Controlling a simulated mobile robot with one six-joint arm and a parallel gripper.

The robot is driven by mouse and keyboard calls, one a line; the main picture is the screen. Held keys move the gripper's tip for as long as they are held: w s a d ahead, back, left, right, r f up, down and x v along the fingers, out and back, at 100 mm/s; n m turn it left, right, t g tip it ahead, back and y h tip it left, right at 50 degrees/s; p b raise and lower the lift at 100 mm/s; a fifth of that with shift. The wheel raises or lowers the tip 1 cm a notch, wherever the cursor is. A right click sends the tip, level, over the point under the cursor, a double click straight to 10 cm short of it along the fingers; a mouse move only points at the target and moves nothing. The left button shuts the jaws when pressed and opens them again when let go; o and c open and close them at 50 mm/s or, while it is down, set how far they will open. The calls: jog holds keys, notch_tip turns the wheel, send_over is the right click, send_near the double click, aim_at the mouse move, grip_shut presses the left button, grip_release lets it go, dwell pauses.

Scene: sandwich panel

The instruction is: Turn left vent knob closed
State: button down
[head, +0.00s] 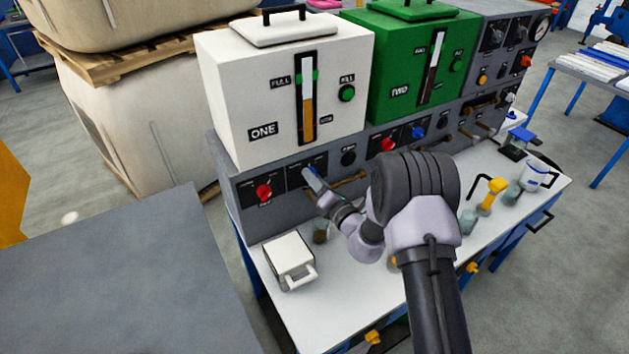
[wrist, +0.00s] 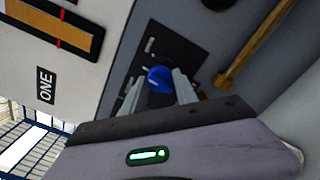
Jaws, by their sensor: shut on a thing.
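The left blue knob (wrist: 160,78) sits on a dark plate on the grey panel below the white tank marked ONE. My gripper (head: 311,178) reaches this plate from the front. In the wrist view, its two pale fingers stand on either side of the knob and are shut on it. The knob's pointer direction is hard to read. In the head view the knob is mostly hidden by my fingers. The plate's small lettering is too blurred to read.
A red knob (head: 263,191) is left of my gripper, and a brass pipe (head: 350,180) is close on its right. A white lidded box (head: 290,261) stands on the bench below. The green tank (head: 408,62) has its own red knob (head: 387,145) and blue knob (head: 417,132).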

jog(key=n+b, duration=0.1)
jog(key=n, duration=0.3)
jog(key=shift+f+n, duration=0.1)
jog(key=shift+n, duration=0.2)
jog(key=shift+n+b, duration=1.25)
jog(key=shift+n, duration=1.25)
jog(key=c, duration=0.9)
grip_release()
jog(key=shift+c, duration=0.2)
jog(key=p+v, duration=0.2)
jog(key=v, duration=1.5)
jog(key=shift+s+d, duration=0.2)
